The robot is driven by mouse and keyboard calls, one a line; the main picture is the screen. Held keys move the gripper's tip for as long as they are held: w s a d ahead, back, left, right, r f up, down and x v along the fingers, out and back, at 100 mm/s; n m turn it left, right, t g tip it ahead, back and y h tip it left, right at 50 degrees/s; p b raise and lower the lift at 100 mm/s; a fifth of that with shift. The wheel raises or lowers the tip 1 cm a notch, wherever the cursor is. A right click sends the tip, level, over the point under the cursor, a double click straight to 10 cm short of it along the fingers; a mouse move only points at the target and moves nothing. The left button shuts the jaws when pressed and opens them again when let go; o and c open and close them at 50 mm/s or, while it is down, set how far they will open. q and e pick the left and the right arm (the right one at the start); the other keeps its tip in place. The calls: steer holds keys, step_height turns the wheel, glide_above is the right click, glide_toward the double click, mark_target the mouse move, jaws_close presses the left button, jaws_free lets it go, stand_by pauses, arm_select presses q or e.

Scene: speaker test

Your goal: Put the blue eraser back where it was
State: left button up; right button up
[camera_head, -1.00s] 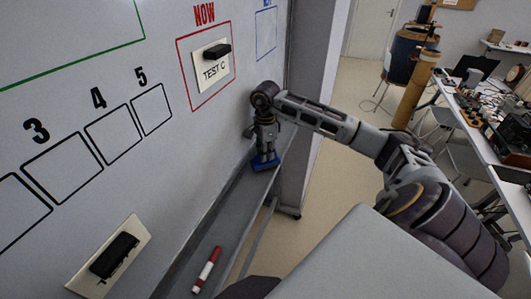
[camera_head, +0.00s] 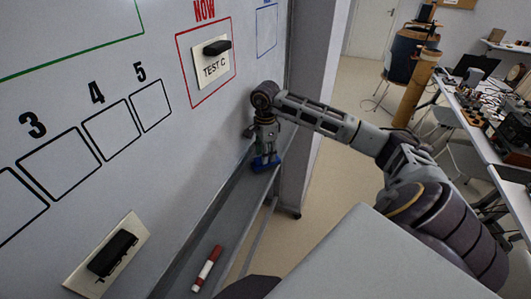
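The blue eraser (camera_head: 267,167) is at the far end of the grey tray (camera_head: 222,207) under the whiteboard. My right gripper (camera_head: 266,158) points down at it from above, with its fingertips at the eraser and partly covering it. The view is too small to tell whether the fingers are shut on the eraser or only around it, or whether it rests fully on the tray. My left gripper is not in view.
A red and white marker (camera_head: 207,268) lies on the near part of the tray. The whiteboard (camera_head: 185,150) carries a TEST C card (camera_head: 214,68) with a black magnet and another magnet-held card (camera_head: 107,256). The tray between marker and eraser is clear.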

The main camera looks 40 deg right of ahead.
steer(key=shift+r, duration=0.1)
steer(key=shift+r+p, duration=0.45)
steer(key=shift+r, duration=0.1)
step_height(320, 180, up, 4)
steer(key=shift+r+b, duration=0.1)
steer(key=shift+b, duration=0.4)
step_height(320, 180, up, 7)
steer(key=shift+r+b, duration=0.2)
steer(key=shift+b, duration=0.1)
